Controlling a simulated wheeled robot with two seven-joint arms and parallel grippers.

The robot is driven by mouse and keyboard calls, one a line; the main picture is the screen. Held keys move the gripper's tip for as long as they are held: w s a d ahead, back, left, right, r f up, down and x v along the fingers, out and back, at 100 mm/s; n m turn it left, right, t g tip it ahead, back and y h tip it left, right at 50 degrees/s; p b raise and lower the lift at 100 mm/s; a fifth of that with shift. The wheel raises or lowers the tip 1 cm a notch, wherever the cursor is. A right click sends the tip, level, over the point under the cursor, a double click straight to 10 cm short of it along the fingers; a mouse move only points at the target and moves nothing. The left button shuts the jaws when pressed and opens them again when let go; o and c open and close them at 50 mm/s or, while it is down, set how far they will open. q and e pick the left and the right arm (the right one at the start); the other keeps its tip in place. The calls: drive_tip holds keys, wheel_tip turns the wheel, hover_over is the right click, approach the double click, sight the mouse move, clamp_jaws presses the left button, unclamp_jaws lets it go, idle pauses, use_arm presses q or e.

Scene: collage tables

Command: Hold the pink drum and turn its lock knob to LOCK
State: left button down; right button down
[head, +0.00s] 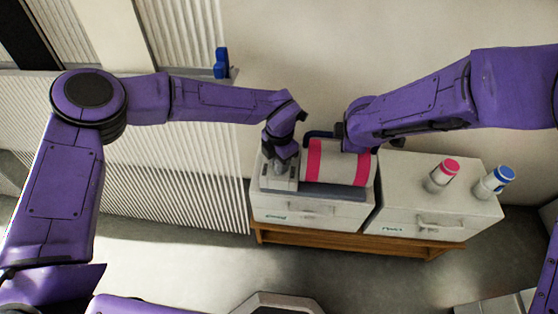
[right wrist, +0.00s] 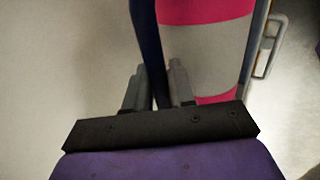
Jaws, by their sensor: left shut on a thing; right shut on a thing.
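The pink drum (head: 338,162), a pale cylinder with pink bands, lies on its side in a grey stand on the left white cabinet. It also shows in the right wrist view (right wrist: 208,52). My left gripper (head: 280,174) points down at the drum's left end, over the grey end block (head: 277,184). It is shut on what seems to be the lock knob, which it hides; any LOCK mark is not readable. My right gripper (right wrist: 157,92) is shut on the drum's dark blue handle bar (right wrist: 149,48), behind the drum; the bar shows in the head view (head: 318,134).
A wall is close behind; corrugated panels are at the left.

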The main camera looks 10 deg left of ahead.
idle(0.4)
use_arm(q)
drive_tip(key=c, duration=0.8)
unclamp_jaws()
drive_tip(key=shift+c, duration=0.2)
wheel_tip(320, 180, up, 12)
use_arm(e)
drive_tip(key=c, duration=0.9)
unclamp_jaws()
